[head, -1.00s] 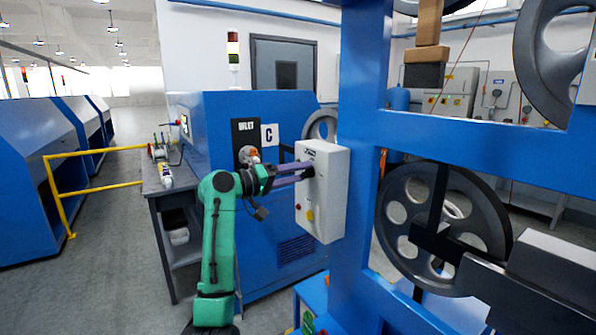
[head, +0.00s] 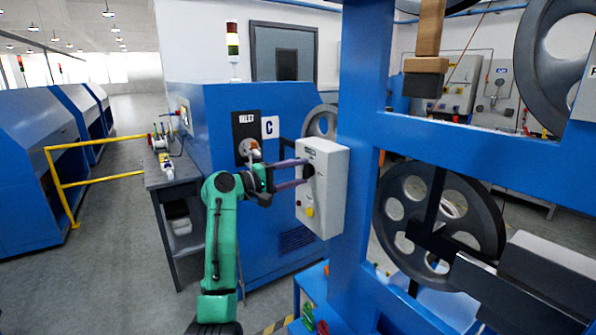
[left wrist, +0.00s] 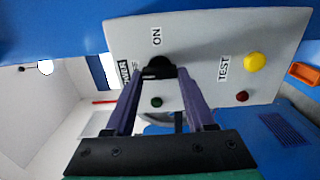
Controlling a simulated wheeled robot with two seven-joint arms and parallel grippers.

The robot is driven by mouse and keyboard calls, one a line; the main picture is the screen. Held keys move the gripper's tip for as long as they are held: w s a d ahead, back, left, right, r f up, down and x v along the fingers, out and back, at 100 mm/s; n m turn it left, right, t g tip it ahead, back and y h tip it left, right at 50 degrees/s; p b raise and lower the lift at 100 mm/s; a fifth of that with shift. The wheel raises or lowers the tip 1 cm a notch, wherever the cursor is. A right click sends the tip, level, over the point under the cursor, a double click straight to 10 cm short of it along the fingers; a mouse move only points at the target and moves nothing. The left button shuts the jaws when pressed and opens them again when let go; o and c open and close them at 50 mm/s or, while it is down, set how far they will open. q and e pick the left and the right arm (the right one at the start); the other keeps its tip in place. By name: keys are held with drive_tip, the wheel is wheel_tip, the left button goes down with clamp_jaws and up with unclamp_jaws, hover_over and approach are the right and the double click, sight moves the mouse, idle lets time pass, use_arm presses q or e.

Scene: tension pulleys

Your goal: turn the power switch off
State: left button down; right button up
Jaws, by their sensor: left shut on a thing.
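The power switch is a black rotary knob (left wrist: 159,67) on the front of a light grey control box (head: 326,190). In the left wrist view an "ON" label (left wrist: 156,36) stands beside the knob. My left gripper (head: 304,172) has its two purple fingers on either side of the knob and is shut on it; the fingers also show in the left wrist view (left wrist: 160,76). The fingertips partly hide the knob, and I cannot tell its exact setting. My right gripper is not in view.
The box also carries a yellow button (left wrist: 254,62), a red lamp or button (left wrist: 241,96) and a small green one (left wrist: 157,102). A blue frame post (head: 361,150) stands close to the box's right. A blue machine (head: 225,115) stands behind my left arm.

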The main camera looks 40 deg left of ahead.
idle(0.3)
use_arm(q)
drive_tip(key=shift+c, duration=1.2)
unclamp_jaws()
drive_tip(key=shift+a, duration=0.1)
drive_tip(key=shift+s, duration=0.15)
drive_tip(key=b+v, duration=0.5)
drive_tip(key=v, duration=0.9)
drive_tip(key=shift+s+b, duration=0.2)
drive_tip(key=shift+b, duration=0.2)
drive_tip(key=shift+f, duration=0.1)
